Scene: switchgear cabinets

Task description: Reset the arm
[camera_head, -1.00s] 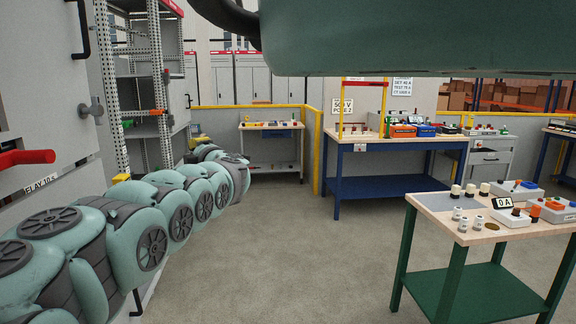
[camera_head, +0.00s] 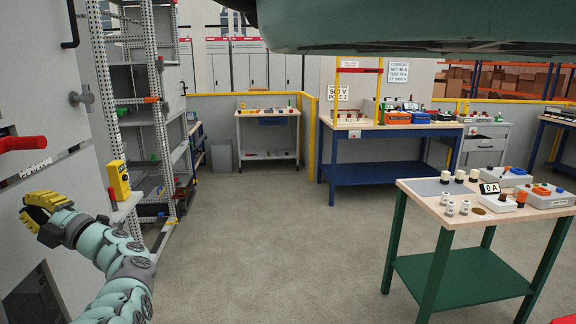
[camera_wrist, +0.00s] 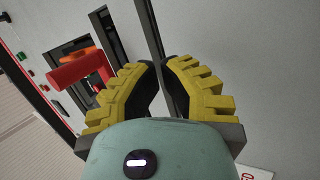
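My gripper (camera_head: 45,210), with yellow ribbed fingers, is at the lower left in the head view, in front of the grey cabinet front. My teal arm reaches up to it from the bottom edge. In the wrist view the two fingers of my gripper (camera_wrist: 160,66) stand apart, with a narrow gap at the tips and nothing held between them. A red handle (camera_wrist: 80,70) on the cabinet is left of the fingers there; it also shows above my gripper in the head view (camera_head: 22,143).
A yellow box with buttons (camera_head: 119,180) is right of my gripper, by an open metal rack (camera_head: 140,120). A green-legged table (camera_head: 465,215) with instruments stands at the right and a blue workbench (camera_head: 375,172) behind it. The middle floor (camera_head: 270,230) is clear.

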